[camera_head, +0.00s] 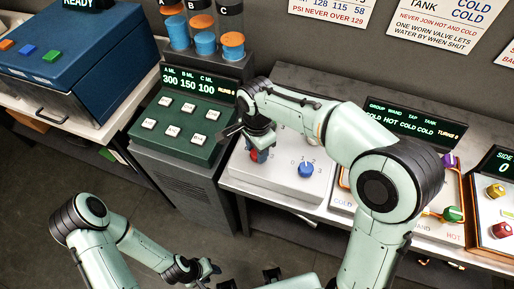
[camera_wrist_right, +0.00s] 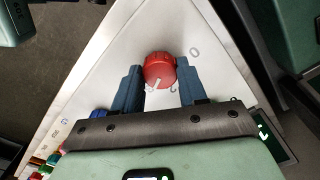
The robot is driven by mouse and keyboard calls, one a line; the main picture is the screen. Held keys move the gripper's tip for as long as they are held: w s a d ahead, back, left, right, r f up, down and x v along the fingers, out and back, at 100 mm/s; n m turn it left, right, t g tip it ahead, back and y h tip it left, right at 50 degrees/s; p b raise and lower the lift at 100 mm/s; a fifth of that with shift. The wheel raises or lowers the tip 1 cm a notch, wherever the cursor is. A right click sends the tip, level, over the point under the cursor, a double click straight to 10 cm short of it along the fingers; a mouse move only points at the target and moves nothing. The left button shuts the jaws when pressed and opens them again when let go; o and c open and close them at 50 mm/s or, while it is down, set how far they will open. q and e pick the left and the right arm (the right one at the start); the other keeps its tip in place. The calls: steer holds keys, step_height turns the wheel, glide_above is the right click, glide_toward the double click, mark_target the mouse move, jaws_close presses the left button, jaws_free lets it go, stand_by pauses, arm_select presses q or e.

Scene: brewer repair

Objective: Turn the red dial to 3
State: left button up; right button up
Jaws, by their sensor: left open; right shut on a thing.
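The red dial (camera_head: 254,156) stands on a white sloped panel (camera_head: 275,185), mostly hidden under my right gripper (camera_head: 258,143) in the head view. In the right wrist view the red dial (camera_wrist_right: 159,67) sits between the two dark blue fingers of my right gripper (camera_wrist_right: 159,72), which is shut on it. Its white pointer mark faces the lower left of that view. A printed 0 shows to the upper right of the dial; other marks near it are partly covered. My left gripper (camera_head: 205,272) is open and empty, low in the head view, away from the panel.
A blue dial (camera_head: 306,170) is to the right of the red one on the same panel. A green button panel (camera_head: 183,122) with a lit display stands to the left. Further right are panels with a green knob (camera_head: 453,214) and a red knob (camera_head: 501,230).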

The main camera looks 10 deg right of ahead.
steer(key=shift+r, duration=0.1)
stand_by(0.3)
steer(key=o, duration=1.1)
steer(key=shift+c, duration=0.2)
arm_select(q)
steer(key=w+r+p, duration=0.2)
steer(key=shift+w+r, duration=0.15)
steer(key=shift+r, duration=0.2)
arm_select(e)
step_height(320, 180, up, 13)
steer(key=shift+r, duration=0.15)
